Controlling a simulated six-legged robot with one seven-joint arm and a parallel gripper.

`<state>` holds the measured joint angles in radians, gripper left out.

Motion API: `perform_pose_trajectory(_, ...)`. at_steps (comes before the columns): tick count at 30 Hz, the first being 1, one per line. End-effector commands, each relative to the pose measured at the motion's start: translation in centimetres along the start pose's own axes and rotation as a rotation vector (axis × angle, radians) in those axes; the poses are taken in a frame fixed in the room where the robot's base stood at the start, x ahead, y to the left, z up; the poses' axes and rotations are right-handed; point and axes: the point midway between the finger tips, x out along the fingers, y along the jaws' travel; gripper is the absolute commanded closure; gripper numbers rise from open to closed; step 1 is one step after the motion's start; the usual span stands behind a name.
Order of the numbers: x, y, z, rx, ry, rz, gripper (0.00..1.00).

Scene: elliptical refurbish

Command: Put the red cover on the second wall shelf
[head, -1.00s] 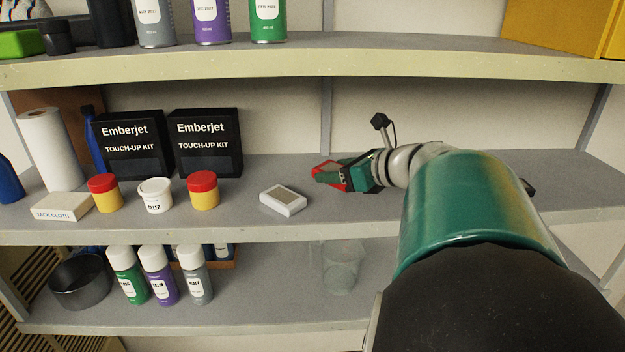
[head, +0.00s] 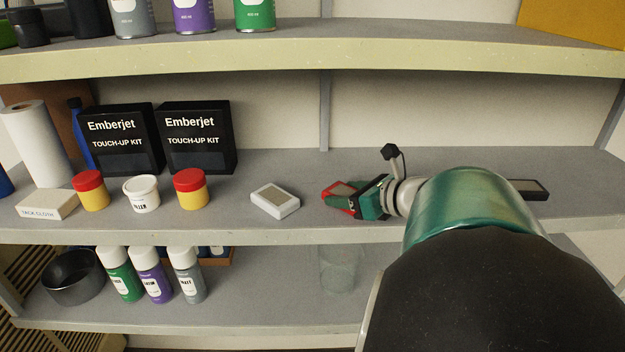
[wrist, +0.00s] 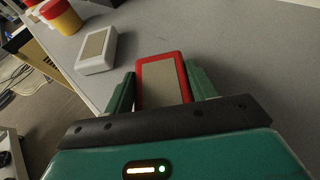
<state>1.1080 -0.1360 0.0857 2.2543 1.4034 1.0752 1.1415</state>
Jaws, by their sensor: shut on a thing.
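The red cover (wrist: 162,80) is a small block with a red rim and a beige face. My gripper (head: 345,197) is shut on it, one green finger on each side in the wrist view. In the head view the red cover (head: 338,188) is partly hidden by the fingers. It is at the middle wall shelf (head: 290,225), near the front edge and right of a white cover. I cannot tell whether it touches the shelf surface.
The white cover (head: 275,200) with a beige face lies close to the left. Red-lidded yellow jars (head: 191,190), a white tub (head: 141,194) and black Emberjet boxes (head: 196,138) stand farther left. A dark flat item (head: 530,189) lies right, behind my arm. Shelf between is clear.

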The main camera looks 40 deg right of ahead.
Motion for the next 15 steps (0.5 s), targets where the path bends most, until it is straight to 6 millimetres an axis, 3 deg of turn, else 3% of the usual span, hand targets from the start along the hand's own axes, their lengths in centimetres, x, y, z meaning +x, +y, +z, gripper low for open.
perform_pose_trajectory(9,-0.01,0.11,-0.24,-0.001,-0.001,0.001,0.74)
perform_pose_trajectory(10,-0.03,0.10,-0.24,-0.001,0.000,0.001,0.38)
perform_pose_trajectory(12,-0.04,0.07,-0.23,-0.001,0.000,0.001,0.24)
perform_pose_trajectory(15,-0.03,0.03,-0.24,-0.001,0.000,0.001,0.22)
